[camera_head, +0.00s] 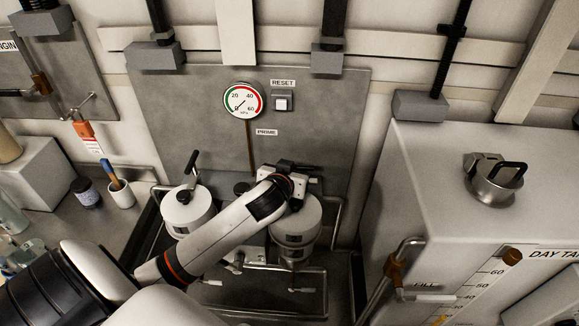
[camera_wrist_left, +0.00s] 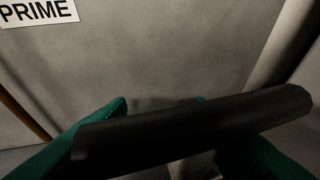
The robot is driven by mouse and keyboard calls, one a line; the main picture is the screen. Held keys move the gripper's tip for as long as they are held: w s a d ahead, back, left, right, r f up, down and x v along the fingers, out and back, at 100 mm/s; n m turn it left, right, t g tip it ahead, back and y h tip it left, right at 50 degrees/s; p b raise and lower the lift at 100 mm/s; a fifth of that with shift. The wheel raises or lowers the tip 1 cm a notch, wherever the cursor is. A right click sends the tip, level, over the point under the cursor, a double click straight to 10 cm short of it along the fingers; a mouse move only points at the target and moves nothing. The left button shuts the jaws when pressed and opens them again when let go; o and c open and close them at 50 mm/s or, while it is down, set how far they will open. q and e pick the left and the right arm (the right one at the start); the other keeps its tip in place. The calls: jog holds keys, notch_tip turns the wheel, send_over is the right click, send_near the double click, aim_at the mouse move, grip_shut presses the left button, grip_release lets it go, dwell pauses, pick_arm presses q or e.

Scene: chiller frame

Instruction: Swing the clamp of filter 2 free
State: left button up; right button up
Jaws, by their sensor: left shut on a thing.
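Two pale filter canisters stand in front of the grey panel. The left canister (camera_head: 187,212) has a black clamp handle (camera_head: 191,163) standing up at an angle from its lid. My left gripper (camera_head: 289,176) is over the top of the right canister (camera_head: 296,228) and hides most of its lid and clamp. I cannot read which one is filter 2. In the left wrist view my gripper's green fingers (camera_wrist_left: 163,112) are shut on a black clamp handle (camera_wrist_left: 200,125), which lies across them, slightly tilted. My right gripper is not in view.
A pressure gauge (camera_head: 243,101) and a reset button (camera_head: 283,103) are on the panel (camera_head: 335,120) behind. The large day tank (camera_head: 440,190) stands close on the right. A cup with a brush (camera_head: 120,193) and a dark jar (camera_head: 86,192) stand at the left.

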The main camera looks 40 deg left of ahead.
pick_arm(q)
jog(key=shift+w+d+r, duration=0.15)
jog(key=shift+d+r, duration=0.3)
jog(key=shift+d, duration=0.05)
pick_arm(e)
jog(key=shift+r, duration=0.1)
pick_arm(q)
jog(key=o, duration=1.2)
jog(key=shift+w+d+r, duration=0.1)
jog(key=shift+w+d, duration=0.15)
jog(key=shift+d, duration=0.15)
jog(key=o, duration=0.3)
jog(key=shift+d, duration=0.2)
jog(key=shift+o, duration=0.2)
jog(key=shift+s+a, duration=0.15)
jog(key=shift+a, duration=0.2)
jog(key=shift+s, duration=0.25)
jog(key=b+v, duration=0.1)
jog(key=v, duration=1)
jog(key=shift+s+d, duration=0.15)
jog(key=shift+d, duration=0.1)
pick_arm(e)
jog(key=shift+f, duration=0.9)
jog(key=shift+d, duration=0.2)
